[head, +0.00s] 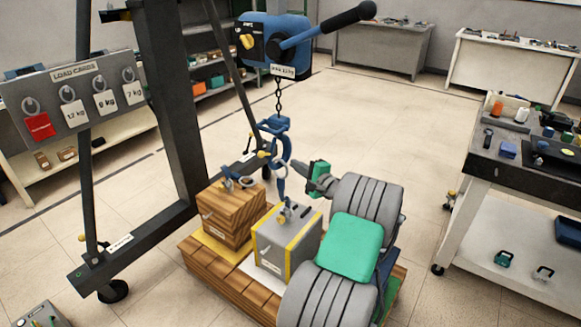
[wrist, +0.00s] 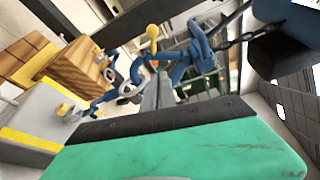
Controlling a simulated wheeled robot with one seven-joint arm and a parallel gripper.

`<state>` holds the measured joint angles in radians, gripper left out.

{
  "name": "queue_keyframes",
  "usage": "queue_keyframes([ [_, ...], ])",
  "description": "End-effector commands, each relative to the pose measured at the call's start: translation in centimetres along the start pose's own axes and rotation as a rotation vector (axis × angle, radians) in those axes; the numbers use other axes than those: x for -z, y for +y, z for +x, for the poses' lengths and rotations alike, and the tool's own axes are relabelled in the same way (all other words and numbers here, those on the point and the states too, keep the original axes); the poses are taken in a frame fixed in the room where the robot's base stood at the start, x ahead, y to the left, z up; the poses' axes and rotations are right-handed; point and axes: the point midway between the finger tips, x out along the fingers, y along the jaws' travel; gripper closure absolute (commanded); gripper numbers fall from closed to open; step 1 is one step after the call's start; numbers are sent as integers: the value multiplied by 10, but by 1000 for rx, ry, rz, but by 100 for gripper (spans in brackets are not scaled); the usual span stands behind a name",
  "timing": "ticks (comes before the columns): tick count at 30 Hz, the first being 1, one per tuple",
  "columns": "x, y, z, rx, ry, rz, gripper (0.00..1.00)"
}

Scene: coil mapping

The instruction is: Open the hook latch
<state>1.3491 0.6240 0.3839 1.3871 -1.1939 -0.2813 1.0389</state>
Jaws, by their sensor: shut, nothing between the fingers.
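A blue hook (head: 284,143) hangs from a chain under the blue hoist. Its latch has a yellow knob (head: 263,154) on the left side of the hook. In the wrist view the hook (wrist: 198,52) and the yellow knob (wrist: 152,32) lie just beyond my fingertips. My gripper (head: 300,167) is to the right of the hook, with its fingers pointing at it. In the wrist view the fingers (wrist: 158,84) are together and hold nothing. The fingertips appear close to the latch; I cannot tell whether they touch. Whether the latch is open is unclear.
A grey crate (head: 284,243) with yellow edges and a wooden crate (head: 229,216) stand below the hook on a pallet (head: 225,283). The blue hoist (head: 272,40) is above. A load-card board (head: 75,93) is at left, and a tool cart (head: 520,165) at right.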

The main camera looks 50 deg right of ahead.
Motion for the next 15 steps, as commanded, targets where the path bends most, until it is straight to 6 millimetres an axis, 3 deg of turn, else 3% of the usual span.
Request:
queue_keyframes([
  [10,-2,1,78,-2,-4,-3,100],
  [15,-30,0,83,-4,-3,-2,100],
])
